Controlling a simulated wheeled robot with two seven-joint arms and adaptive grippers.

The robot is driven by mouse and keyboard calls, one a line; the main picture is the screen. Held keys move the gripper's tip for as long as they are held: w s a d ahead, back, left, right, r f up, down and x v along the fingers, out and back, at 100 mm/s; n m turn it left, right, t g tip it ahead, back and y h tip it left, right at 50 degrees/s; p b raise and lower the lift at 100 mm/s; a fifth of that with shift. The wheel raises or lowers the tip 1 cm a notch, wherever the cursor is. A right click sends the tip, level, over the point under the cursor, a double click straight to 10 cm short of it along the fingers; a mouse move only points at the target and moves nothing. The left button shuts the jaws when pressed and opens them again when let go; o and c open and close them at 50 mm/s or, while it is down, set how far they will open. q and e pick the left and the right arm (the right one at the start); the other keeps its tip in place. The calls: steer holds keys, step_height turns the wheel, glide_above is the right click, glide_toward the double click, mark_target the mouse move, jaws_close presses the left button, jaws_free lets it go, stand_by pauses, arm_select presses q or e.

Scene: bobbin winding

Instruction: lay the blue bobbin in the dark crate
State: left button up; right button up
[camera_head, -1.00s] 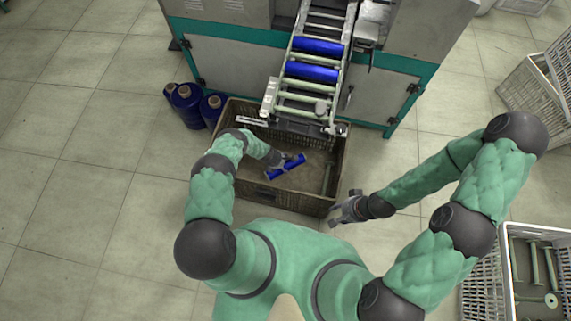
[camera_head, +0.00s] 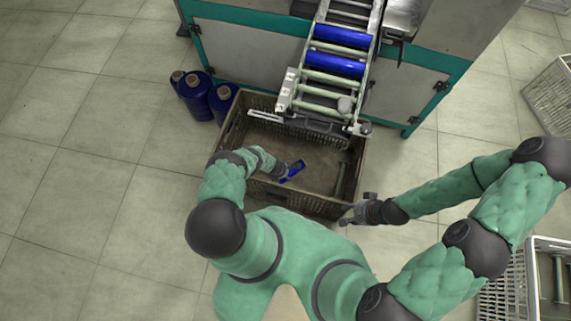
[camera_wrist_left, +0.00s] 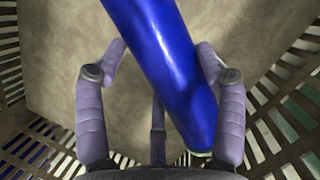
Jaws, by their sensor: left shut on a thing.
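The blue bobbin (camera_head: 294,171) is over the inside of the dark crate (camera_head: 226,128), near its front wall. My left gripper (camera_head: 284,173) reaches into the crate from the front left and is shut on the bobbin. In the left wrist view, the bobbin (camera_wrist_left: 165,60) slants between the fingers of the left gripper (camera_wrist_left: 160,65), with the crate floor behind it. I cannot tell whether the bobbin touches the floor. My right gripper (camera_head: 352,214) is empty outside the crate's front right corner; its finger opening is unclear.
A roller rack (camera_head: 325,75) with two blue bobbins (camera_head: 338,50) overhangs the crate's back. A green bobbin (camera_head: 340,180) lies inside at the right. Blue thread cones (camera_head: 197,95) stand left of the crate. A pale crate (camera_head: 545,255) holds green bobbins.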

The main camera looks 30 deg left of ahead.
arm_select(q)
steer(key=shift+f+b, duration=1.75)
steer(key=shift+f, duration=0.45)
steer(key=shift+r, duration=0.1)
steer(key=o, duration=1.3)
steer(key=shift+o, duration=0.2)
